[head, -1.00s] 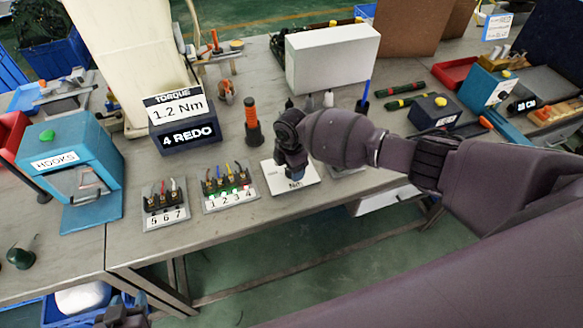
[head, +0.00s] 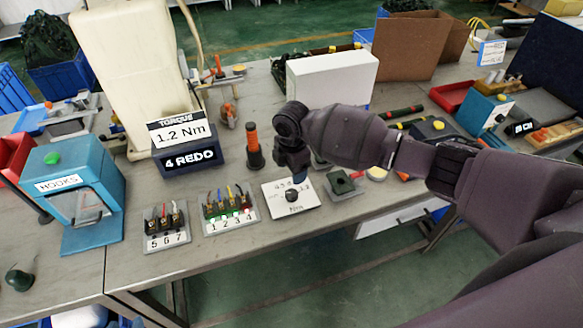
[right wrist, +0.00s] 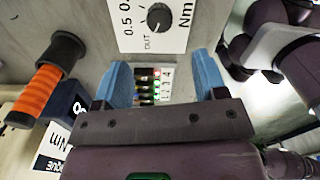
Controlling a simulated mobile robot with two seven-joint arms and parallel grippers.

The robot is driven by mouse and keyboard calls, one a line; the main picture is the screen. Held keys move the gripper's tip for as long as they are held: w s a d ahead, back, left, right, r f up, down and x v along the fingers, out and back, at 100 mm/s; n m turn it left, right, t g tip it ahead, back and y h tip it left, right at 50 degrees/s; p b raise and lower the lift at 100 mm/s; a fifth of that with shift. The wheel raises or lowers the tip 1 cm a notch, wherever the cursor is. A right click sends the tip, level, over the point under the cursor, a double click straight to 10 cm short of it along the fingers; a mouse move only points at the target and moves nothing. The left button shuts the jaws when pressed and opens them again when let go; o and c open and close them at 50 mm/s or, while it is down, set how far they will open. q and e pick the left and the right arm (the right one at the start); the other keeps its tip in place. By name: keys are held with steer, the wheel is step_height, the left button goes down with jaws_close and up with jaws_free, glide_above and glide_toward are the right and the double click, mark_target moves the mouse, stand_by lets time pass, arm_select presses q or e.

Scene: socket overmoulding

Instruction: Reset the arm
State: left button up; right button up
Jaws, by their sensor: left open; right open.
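My right arm reaches in from the right in the head view, with its gripper (head: 298,172) pointing down just behind the white Nm dial plate (head: 284,211). In the right wrist view the blue fingers of this gripper (right wrist: 162,72) are apart with nothing held between them. The numbered 1-4 connector block (right wrist: 150,88) shows beyond the gap; it also shows in the head view (head: 229,222). Only a small bluish tip of my left gripper (head: 138,322) shows at the bottom edge of the head view; the rest is out of frame.
An orange-handled driver (head: 254,145) stands upright behind the plate. The torque display (head: 187,148) reads 1.2 Nm and 4 REDO. The 5-6-7 block (head: 166,238) and blue HOOKS machine (head: 75,195) stand left. A green-black fixture (head: 343,185) sits right of the plate.

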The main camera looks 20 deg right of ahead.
steer(key=w+a+r+m+t+y, duration=0.5)
steer(key=w+a+r+m+t, duration=0.1)
steer(key=a+r+t, duration=0.2)
steer(key=s+d+f+m+t+h, duration=0.1)
steer(key=s+d+f+m+t, duration=0.15)
steer(key=s+d+m, duration=0.45)
steer(key=s+d+f+m+t+h, duration=0.1)
steer(key=s+d+f+m+t, duration=0.1)
steer(key=s+d+m+t, duration=0.45)
steer(key=s+d+f+g+h, duration=0.1)
steer(key=s+d+f+g, duration=0.1)
steer(key=s+f, duration=0.3)
steer(key=s+d+f+g+h, duration=0.2)
steer(key=s+f, duration=0.3)
steer(key=s, duration=0.8)
steer(key=shift+s+d+f+g, duration=0.25)
steer(key=shift+s+d+g, duration=0.1)
steer(key=shift+d+g, duration=0.25)
